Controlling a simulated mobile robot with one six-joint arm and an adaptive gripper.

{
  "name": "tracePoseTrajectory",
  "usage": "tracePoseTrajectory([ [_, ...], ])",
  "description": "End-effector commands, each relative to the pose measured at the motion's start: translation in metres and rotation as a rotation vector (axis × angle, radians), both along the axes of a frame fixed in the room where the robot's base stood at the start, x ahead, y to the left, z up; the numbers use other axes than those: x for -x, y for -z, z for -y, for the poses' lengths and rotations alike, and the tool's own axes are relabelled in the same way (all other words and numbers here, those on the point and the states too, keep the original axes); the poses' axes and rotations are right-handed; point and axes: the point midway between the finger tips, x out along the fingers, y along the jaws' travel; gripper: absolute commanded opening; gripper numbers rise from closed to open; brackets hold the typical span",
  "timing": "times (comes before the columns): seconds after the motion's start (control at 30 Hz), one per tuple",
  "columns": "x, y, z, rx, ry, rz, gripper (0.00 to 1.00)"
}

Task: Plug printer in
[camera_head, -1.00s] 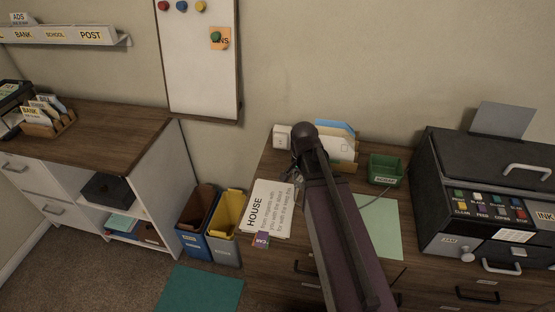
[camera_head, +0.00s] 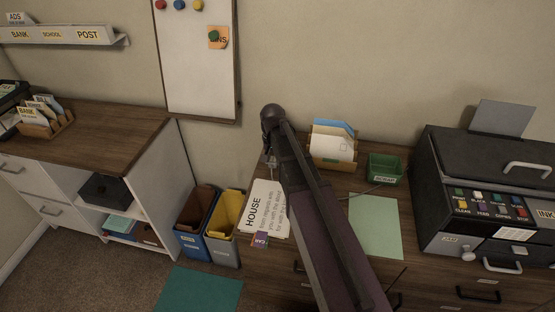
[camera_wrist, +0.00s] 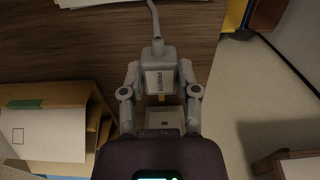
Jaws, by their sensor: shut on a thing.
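In the wrist view my gripper (camera_wrist: 160,80) is shut on a grey-white plug (camera_wrist: 158,70) labelled PRINTER, one finger on each side. Its cable (camera_wrist: 155,18) runs off the top of the picture. A white socket box (camera_wrist: 165,118) shows just below the plug, between the fingers and my wrist. Yellowish pins show between plug and socket; I cannot tell whether they touch it. In the head view my arm hides the socket and most of the gripper. The black printer (camera_head: 485,160) stands at the right of the desk.
A letter holder (camera_head: 333,148) with envelopes stands close to the right of my arm, with a green tray (camera_head: 385,168) beyond it. HOUSE papers (camera_head: 262,208) lie in front. Blue and yellow bins (camera_head: 222,215) stand left of the desk.

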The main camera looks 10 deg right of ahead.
Motion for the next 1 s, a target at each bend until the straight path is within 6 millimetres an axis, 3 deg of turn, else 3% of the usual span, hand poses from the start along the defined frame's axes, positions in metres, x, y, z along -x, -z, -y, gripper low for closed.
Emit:
tracePoseTrajectory([
  [0.37,-0.003,0.0,0.001,0.001,0.003,0.0,0.0],
  [1.0,-0.04,0.0,0.016,0.001,0.003,0.0,0.0],
])
